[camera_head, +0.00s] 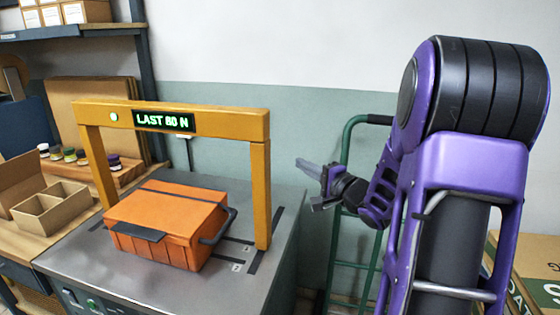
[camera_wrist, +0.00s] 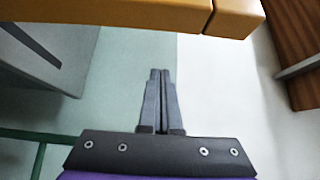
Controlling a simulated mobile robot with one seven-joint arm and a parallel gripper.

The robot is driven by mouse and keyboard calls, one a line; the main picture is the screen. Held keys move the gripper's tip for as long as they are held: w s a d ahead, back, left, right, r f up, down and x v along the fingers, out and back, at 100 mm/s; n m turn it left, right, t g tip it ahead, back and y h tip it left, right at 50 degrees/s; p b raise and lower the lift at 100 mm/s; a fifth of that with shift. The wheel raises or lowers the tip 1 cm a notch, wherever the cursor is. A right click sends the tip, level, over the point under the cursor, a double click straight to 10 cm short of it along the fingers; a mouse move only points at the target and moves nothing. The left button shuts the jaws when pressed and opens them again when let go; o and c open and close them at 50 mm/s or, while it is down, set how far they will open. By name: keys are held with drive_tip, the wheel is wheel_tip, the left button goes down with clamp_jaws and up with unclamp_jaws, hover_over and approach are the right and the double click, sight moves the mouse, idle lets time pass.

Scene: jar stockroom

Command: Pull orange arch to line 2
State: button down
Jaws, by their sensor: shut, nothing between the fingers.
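The orange arch (camera_head: 190,110) stands upright over a grey metal bench (camera_head: 160,300), its beam carrying a green display that reads "LAST 80 N". Its beam (camera_wrist: 120,12) also crosses the top of the wrist view. An orange lidded box (camera_head: 165,222) with a dark side handle (camera_head: 222,226) sits on the bench between the arch's posts. Dark lines (camera_head: 235,240) with small labels mark the bench top; I cannot read the labels surely. My gripper (camera_head: 299,163) is to the right of the arch, apart from it. In the wrist view its fingers (camera_wrist: 160,72) are together and empty.
A green hand truck (camera_head: 345,165) stands behind and below my gripper. Cardboard boxes (camera_head: 535,270) are at the lower right. A wooden counter (camera_head: 40,238) with an open divided carton (camera_head: 50,210) and small jars (camera_head: 70,155) is on the left.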

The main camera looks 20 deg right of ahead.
drive_tip(key=w+a+b, duration=0.1)
drive_tip(key=w+a, duration=0.4)
drive_tip(key=w, duration=0.1)
drive_tip(key=shift+b, duration=0.4)
idle(0.4)
